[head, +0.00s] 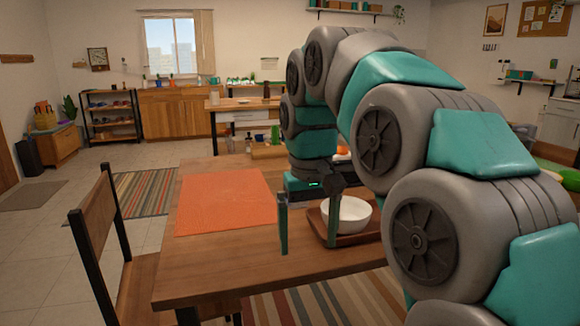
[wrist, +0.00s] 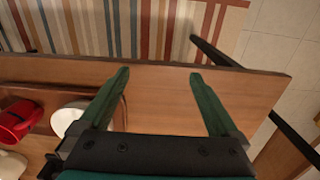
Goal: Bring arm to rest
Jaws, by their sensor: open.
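My gripper (head: 308,222) hangs from my teal and grey arm over the wooden table (head: 218,262). Its two green fingers are apart with nothing between them. In the wrist view my gripper (wrist: 160,78) is above the bare table top (wrist: 165,98) near an edge. In the head view one finger is in front of a white bowl (head: 348,214) on a brown tray (head: 374,236). The bowl also shows in the wrist view (wrist: 66,117), left of the fingers. My arm hides much of the table's right side.
An orange mat (head: 226,202) lies on the table's left part. A wooden chair (head: 97,235) stands at the left edge. A red container (wrist: 17,120) is at the left in the wrist view. Striped rugs (head: 146,191) lie on the floor. The table's front strip is clear.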

